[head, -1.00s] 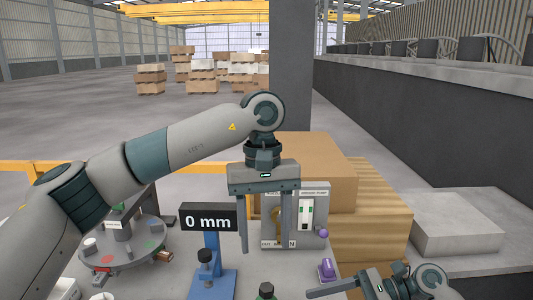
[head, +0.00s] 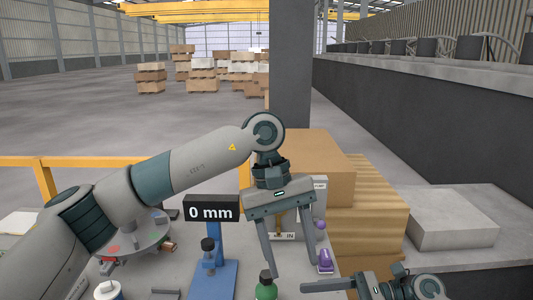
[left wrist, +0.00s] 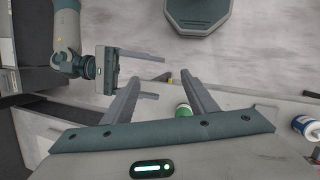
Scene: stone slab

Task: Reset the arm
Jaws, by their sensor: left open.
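My left arm comes in from the left in the head view. Its gripper (head: 292,268) is open and empty, tilted, with its fingers pointing down over the bench. One fingertip is close to a green bottle with a dark cap (head: 266,291); I cannot tell whether they touch. In the left wrist view my left gripper's fingers (left wrist: 188,88) are spread, with the green bottle (left wrist: 184,110) beyond them. My right gripper (head: 330,284) is low at the right in the head view. In the left wrist view my right gripper (left wrist: 160,78) has its fingers apart with nothing between them.
A blue stand with a "0 mm" sign (head: 212,212) stands left of my left gripper. Behind the gripper are a switch panel (head: 320,210), a purple object (head: 325,261) and cardboard boxes (head: 310,160). A round disc (head: 135,235) is partly behind my left arm. A stone slab (head: 450,215) lies right.

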